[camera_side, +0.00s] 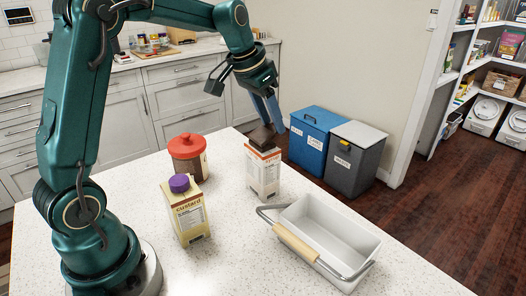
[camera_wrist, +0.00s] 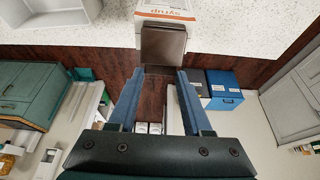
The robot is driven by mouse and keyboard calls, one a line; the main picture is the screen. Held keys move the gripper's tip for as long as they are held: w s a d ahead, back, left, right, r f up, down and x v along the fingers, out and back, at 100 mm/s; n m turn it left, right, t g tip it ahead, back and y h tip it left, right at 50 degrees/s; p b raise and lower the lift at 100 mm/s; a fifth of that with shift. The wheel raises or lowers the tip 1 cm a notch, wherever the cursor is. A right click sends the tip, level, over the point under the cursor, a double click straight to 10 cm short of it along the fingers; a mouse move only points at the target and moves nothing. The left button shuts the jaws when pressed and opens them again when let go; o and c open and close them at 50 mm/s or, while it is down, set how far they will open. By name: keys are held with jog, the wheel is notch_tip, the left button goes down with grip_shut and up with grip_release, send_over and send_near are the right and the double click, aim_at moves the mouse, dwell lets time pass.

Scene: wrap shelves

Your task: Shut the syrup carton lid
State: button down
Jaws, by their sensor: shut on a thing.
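The syrup carton (camera_side: 263,173), white with orange bands, stands upright on the speckled counter. Its brown lid (camera_side: 261,138) is at the carton top and looks tilted up in the side view. My gripper (camera_side: 272,118) reaches down to the lid from above, its blue fingers shut on it. In the wrist view the lid (camera_wrist: 163,45) shows at the fingertips (camera_wrist: 160,71), with the carton's "syrup" face (camera_wrist: 166,12) beyond. The lid's hinge and exact angle are hidden.
A custard carton (camera_side: 188,212) with a purple cap and a red-lidded jar (camera_side: 187,157) stand left of the syrup carton. A white basket (camera_side: 350,235) with a handle sits at its right front. Blue (camera_side: 312,139) and grey (camera_side: 350,160) bins stand beyond the counter edge.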

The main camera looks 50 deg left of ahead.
aim_at(271, 128)
jog(key=shift+w, duration=0.15)
jog(key=shift+w+f+g, duration=0.35)
jog(key=shift+f+g, duration=0.1)
jog(key=shift+g, duration=0.65)
jog(key=shift+f, duration=0.1)
jog(key=shift+g, duration=0.3)
jog(key=shift+c, duration=1.6)
grip_release()
jog(key=shift+s+r, duration=0.2)
jog(key=shift+r, duration=1.05)
jog(key=shift+s+r, duration=0.15)
jog(key=shift+r, duration=1.1)
